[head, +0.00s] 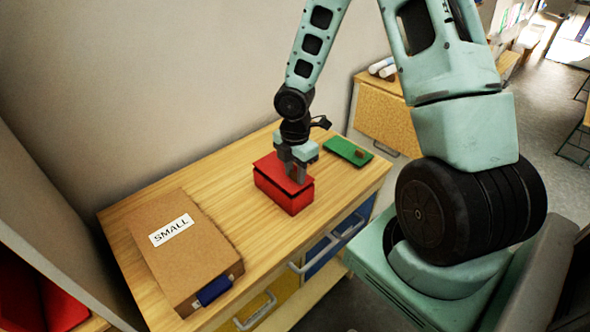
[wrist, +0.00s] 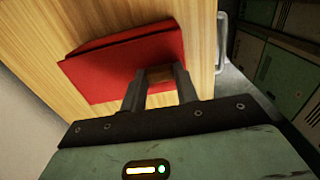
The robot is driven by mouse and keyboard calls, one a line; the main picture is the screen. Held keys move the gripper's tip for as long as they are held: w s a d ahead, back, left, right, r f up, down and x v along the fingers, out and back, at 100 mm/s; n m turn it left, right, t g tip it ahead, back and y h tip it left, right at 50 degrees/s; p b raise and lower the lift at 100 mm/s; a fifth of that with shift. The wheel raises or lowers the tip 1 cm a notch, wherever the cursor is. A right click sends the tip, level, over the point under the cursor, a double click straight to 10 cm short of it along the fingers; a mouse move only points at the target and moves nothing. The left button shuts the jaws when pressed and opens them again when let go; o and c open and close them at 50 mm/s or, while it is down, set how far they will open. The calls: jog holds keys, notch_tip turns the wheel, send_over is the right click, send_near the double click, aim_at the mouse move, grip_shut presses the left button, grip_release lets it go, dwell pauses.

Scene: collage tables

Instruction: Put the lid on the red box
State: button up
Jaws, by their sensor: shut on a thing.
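The red box (head: 285,198) stands on the wooden cabinet top. The flat red lid (head: 268,163) is over the box, with a thin dark line between them; I cannot tell whether it is fully seated. In the wrist view the red lid (wrist: 105,75) fills the space ahead of the fingers, and a darker red strip shows along its far edge. My gripper (head: 297,176) points down above the lid. In the wrist view its two fingers (wrist: 160,80) are shut on the lid's brown knob (wrist: 159,74).
A green lid (head: 340,147) with a brown knob lies behind and right of the box. A brown box labelled SMALL (head: 180,245) with a blue clip (head: 213,290) lies at the left. Bare wooden top (head: 235,185) lies between. A wall stands behind.

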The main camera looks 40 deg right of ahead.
jog(key=shift+f, duration=0.55)
dwell(1.0)
jog(key=o, duration=1.5)
jog(key=shift+r+p, duration=3.5)
jog(key=shift+r, duration=0.05)
